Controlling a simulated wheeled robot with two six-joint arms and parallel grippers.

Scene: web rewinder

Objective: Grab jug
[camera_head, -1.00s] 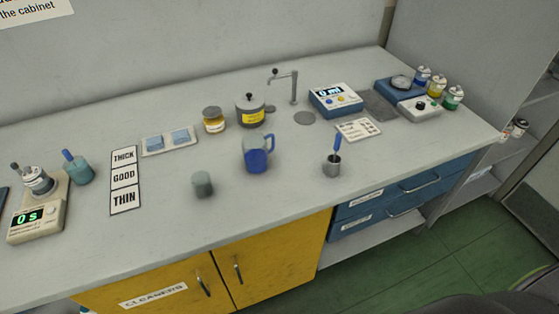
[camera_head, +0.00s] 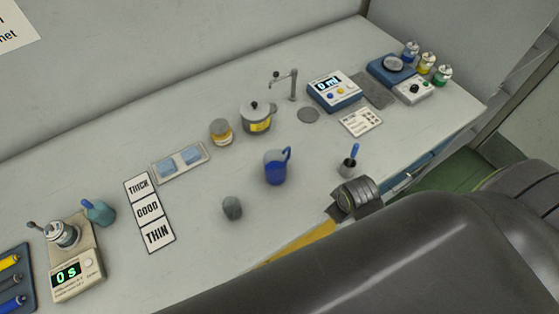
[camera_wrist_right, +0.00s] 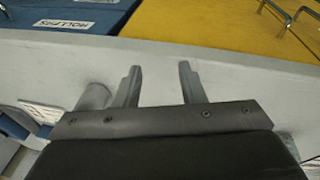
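The blue jug (camera_head: 274,168) stands upright on the counter in the head view, with its handle at the upper right and dark blue in its lower part. My right gripper (camera_head: 340,207) is at the counter's front edge, right of and nearer than the jug and apart from it; my dark arm hides part of it. In the right wrist view the two fingers of the right gripper (camera_wrist_right: 159,85) are spread with nothing between them. The jug cannot be made out there. My left gripper is not in view.
A small metal cup (camera_head: 346,168) with a blue-handled tool stands close to my right gripper. A grey-green cup (camera_head: 232,208) is left of and nearer than the jug. A lidded pot (camera_head: 256,118) and a jar (camera_head: 221,132) stand behind. A tap (camera_head: 293,85) rises at the back.

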